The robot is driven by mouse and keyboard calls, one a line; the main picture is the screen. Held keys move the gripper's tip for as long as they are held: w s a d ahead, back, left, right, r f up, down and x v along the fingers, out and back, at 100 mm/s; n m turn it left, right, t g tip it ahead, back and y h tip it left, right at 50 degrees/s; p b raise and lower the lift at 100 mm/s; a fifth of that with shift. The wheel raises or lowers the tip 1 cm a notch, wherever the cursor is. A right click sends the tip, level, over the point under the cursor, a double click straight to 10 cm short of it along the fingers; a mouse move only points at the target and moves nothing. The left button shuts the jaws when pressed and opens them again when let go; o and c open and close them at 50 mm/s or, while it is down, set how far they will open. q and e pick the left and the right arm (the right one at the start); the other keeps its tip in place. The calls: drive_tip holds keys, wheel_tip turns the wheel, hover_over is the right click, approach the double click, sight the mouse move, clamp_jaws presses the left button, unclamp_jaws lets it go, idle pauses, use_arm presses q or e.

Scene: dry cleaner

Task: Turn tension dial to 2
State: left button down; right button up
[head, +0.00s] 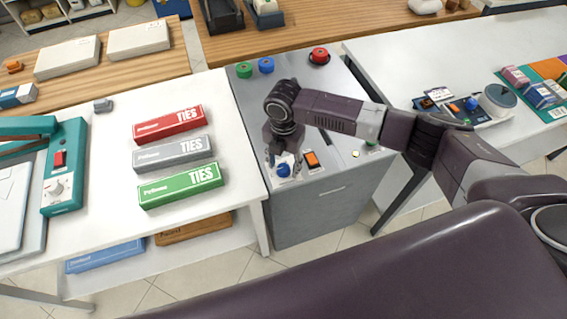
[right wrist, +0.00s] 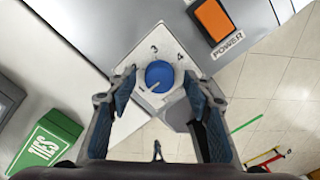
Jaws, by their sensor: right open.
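The tension dial is a blue round knob (right wrist: 160,73) on a white plate (right wrist: 158,40) with a 3 above it and a 4 to its upper right. A small white mark on the knob points to the lower left in the right wrist view; the number there is not legible. In the head view the dial (head: 284,171) sits on the front of the grey cabinet. My right gripper (right wrist: 159,82) is open, with one finger on each side of the knob; contact is not clear. It shows in the head view (head: 283,158) pointing down. My left gripper is not in view.
An orange power switch (head: 312,160) is right beside the dial. Green, blue and red buttons (head: 319,56) stand at the cabinet's back. Tie boxes (head: 172,154) lie on the white table to the left. A teal device (head: 63,170) has its own white knob.

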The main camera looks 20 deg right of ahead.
drive_tip(key=shift+f, duration=0.2)
drive_tip(key=shift+c, duration=0.5)
drive_tip(key=c, duration=1)
drive_tip(key=shift+c, duration=0.2)
